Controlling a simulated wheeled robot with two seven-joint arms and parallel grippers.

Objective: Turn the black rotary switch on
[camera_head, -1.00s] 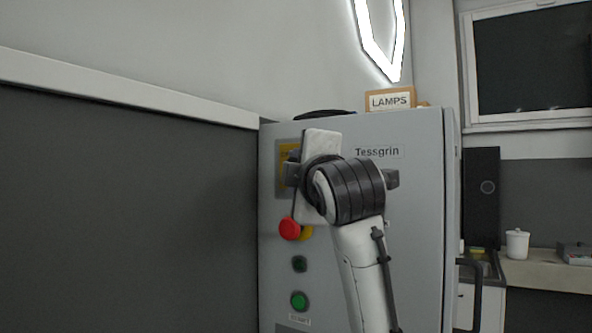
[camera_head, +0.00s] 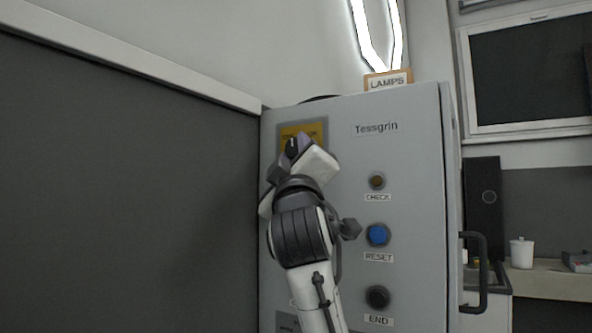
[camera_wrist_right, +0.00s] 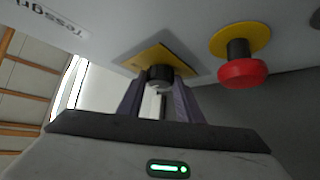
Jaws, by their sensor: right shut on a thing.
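The black rotary switch (camera_head: 292,146) sits on a yellow plate (camera_head: 315,131) on the front of the grey Tessgrin cabinet (camera_head: 410,150). In the head view my right gripper (camera_head: 291,152) covers much of the switch. In the right wrist view the switch (camera_wrist_right: 159,75) shows as a dark round knob between the two fingers of my right gripper (camera_wrist_right: 158,98), which is shut on it. The switch's exact angle is hard to read because the gripper hides it. My left gripper is in neither view.
A red mushroom button (camera_wrist_right: 243,73) on a yellow disc is beside the switch; my arm hides it in the head view. CHECK (camera_head: 377,181), blue RESET (camera_head: 378,235) and black END (camera_head: 377,298) buttons are right of my arm. A dark wall panel (camera_head: 120,180) fills the left.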

